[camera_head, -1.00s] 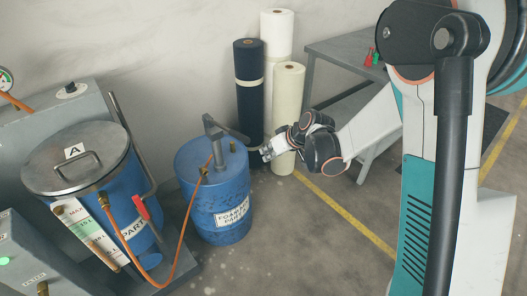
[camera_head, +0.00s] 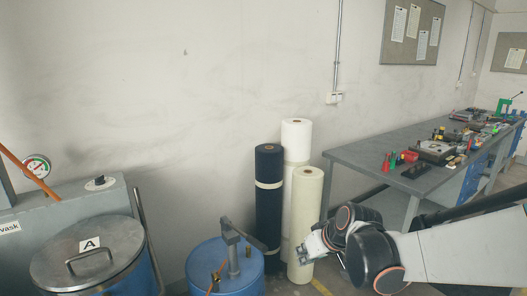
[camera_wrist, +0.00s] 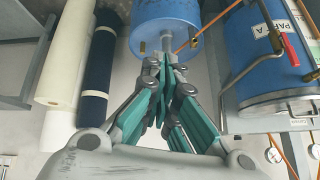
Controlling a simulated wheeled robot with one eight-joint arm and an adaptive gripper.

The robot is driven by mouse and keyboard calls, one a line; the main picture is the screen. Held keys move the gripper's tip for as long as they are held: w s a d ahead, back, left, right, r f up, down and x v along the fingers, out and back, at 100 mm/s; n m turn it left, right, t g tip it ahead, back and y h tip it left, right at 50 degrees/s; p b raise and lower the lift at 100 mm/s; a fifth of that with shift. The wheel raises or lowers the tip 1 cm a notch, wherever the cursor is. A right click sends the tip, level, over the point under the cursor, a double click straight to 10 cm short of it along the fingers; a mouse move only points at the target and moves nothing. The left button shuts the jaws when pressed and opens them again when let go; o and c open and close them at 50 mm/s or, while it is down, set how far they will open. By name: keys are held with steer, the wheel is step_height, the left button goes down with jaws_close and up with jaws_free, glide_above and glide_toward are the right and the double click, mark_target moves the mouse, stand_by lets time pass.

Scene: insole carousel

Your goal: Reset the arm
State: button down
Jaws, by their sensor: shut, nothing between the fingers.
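My gripper (camera_head: 316,249) is at the lower right of the head view, in front of the cream roll. In the wrist view my gripper (camera_wrist: 166,66) has its green-sided fingers together, with nothing between them. Beyond the fingertips in the wrist view is the top of a blue drum (camera_wrist: 165,14) with a grey pump on it. In the head view the same blue drum (camera_head: 203,262) stands to the left of my gripper, with a gap between them. My arm reaches in from the right edge.
A lidded tank marked A (camera_head: 88,256) stands at the lower left beside a grey machine with a gauge (camera_head: 37,167). Dark blue (camera_head: 269,210), white (camera_head: 296,137) and cream (camera_head: 306,215) rolls stand by the wall. A grey workbench (camera_head: 365,160) with tools runs along the right.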

steer(key=s+d+r+m+h, duration=0.2)
steer(key=s+d+r, duration=0.1)
steer(key=s, duration=0.8)
steer(key=s+d+r+m+t+h, duration=0.1)
steer(key=s+d+r, duration=0.3)
steer(key=s, duration=0.8)
steer(key=shift+d+r+m+h, duration=0.2)
steer(key=shift+d+m+h, duration=0.3)
steer(key=shift+d, duration=0.45)
